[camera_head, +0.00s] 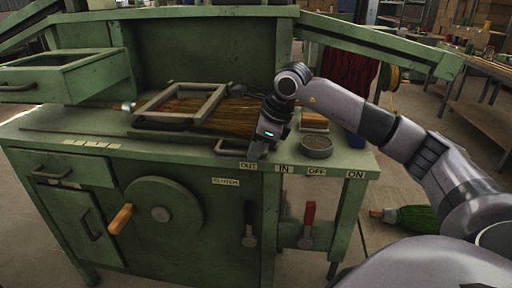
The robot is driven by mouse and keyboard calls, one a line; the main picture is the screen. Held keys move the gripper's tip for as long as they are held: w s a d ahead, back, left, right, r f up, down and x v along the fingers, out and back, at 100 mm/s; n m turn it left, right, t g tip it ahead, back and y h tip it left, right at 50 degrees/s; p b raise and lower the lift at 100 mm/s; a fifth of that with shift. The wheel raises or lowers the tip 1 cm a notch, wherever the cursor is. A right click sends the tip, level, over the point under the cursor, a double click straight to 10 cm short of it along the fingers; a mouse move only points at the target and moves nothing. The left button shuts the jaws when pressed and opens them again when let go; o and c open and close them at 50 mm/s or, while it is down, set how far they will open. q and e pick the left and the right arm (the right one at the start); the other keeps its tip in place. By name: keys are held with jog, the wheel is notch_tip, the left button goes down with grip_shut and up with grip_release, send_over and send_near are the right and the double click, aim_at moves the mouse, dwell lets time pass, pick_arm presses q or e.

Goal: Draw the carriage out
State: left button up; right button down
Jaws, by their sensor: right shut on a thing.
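A green winding machine (70,130) with a worktop fills the middle of the view. A bundle of straw bristles (235,113) lies on the worktop, partly under a pale hinged-looking frame (205,105) with a dark handle. A dark bar handle (228,149) sits at the worktop's front edge beside the OUT label (250,167). My right gripper (258,150) points down at this handle's right end and is shut on it, as far as I can see; its fingers partly hide it. I cannot tell how far the carriage is out. My left gripper is not in view.
A round grey tin (317,146) and a brown block (314,121) stand right of my gripper. A red lever (308,222), a black lever (249,225) and a wooden crank handle (121,218) stick out in front. An open drawer (55,75) juts out upper left.

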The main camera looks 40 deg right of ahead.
jog(key=shift+s+d, duration=0.1)
jog(key=shift+d, duration=0.1)
jog(key=c, duration=1.1)
grip_release()
jog(key=shift+s, duration=0.1)
jog(key=v, duration=0.7)
jog(key=shift+r, duration=0.1)
